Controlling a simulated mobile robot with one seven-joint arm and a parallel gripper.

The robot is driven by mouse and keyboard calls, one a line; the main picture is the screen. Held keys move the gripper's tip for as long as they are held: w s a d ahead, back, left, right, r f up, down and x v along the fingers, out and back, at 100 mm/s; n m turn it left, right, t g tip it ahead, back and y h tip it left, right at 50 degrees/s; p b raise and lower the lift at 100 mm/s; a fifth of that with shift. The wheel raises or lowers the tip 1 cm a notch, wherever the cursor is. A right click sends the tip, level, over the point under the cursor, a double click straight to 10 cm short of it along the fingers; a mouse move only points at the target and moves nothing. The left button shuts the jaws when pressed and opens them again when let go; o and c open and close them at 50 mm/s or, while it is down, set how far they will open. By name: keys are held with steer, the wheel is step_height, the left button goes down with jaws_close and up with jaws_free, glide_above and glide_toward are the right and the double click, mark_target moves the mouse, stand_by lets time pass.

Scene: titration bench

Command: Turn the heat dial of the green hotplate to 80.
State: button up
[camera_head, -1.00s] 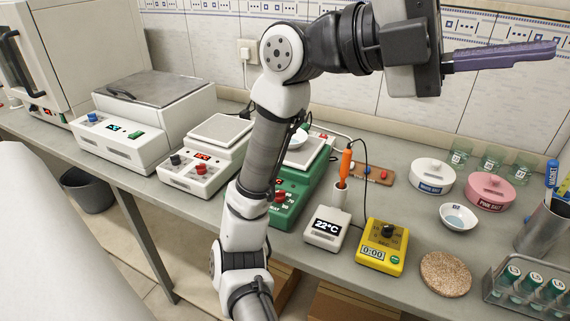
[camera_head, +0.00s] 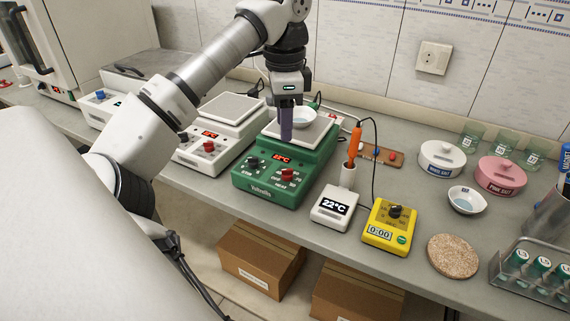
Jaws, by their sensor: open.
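The green hotplate (camera_head: 266,192) stands near the middle of the bench, its control face toward me. Its red heat dial (camera_head: 288,174) is on the right of that face, with printed marks around it; the marks are too small to read surely. A dark stir dial (camera_head: 253,163) is on the left, and a small display between them glows red. A white dish (camera_head: 301,117) sits on its plate. My gripper (camera_head: 286,138) points down over the hotplate, above and behind the heat dial, touching nothing that I can see. Its fingers overlap edge-on in this view.
A white hotplate (camera_head: 196,163) stands close on the left. A white 22°C thermometer unit (camera_head: 331,207) with an orange probe (camera_head: 354,143) and a yellow timer (camera_head: 387,229) stand on the right. A cable hangs behind them. The bench strip before the green hotplate is clear.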

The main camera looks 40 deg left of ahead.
mark_target(287, 173)
step_height(287, 173, down, 11)
steer(key=shift+f+p, duration=0.2)
steer(key=shift+p, duration=0.4)
jaws_close()
